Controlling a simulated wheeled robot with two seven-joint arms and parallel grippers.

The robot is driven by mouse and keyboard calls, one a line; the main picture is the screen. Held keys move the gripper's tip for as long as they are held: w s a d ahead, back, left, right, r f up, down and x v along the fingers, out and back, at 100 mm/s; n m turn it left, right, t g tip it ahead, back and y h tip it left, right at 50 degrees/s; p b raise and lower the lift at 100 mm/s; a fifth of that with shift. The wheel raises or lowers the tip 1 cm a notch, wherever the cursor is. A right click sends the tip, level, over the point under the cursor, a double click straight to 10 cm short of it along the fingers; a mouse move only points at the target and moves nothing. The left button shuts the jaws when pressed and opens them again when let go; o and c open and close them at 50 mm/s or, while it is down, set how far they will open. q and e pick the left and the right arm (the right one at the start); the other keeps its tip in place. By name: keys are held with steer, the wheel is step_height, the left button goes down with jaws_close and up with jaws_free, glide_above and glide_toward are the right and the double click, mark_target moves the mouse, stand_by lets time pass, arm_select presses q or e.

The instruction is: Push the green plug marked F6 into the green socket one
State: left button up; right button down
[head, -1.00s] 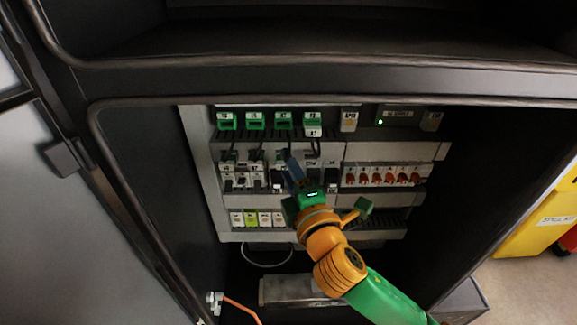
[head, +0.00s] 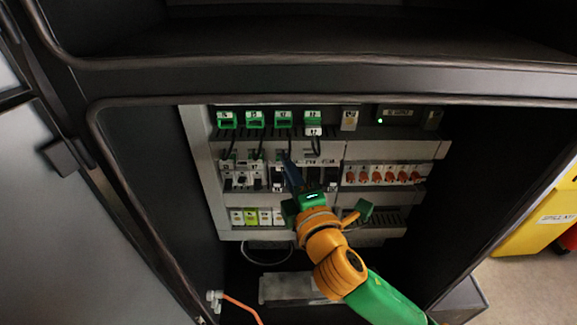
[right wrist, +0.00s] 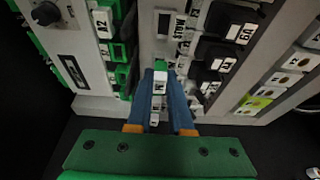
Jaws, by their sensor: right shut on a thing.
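My right gripper (head: 288,163) reaches into the cabinet with its blue fingers just below the top row. In the right wrist view its fingers (right wrist: 160,92) are shut on a small plug (right wrist: 159,86) with a green end and a white label; I cannot read the mark clearly. In the head view the fingers hide this plug. Green sockets (head: 255,119) stand in a row along the top of the panel. The rightmost one (head: 312,117) has a white-labelled piece below it. Their labels are too small to read surely. My left gripper is not in view.
A row of black and white breakers (head: 240,178) lies left of the fingers, and orange-red switches (head: 383,176) lie right. Loose dark cables hang under the top row. The cabinet's frame and side walls surround the arm closely.

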steer(key=shift+s+p, duration=0.4)
steer(key=shift+s, duration=0.8)
steer(key=s, duration=0.4)
steer(key=shift+s+p, duration=0.3)
steer(key=shift+p, duration=0.1)
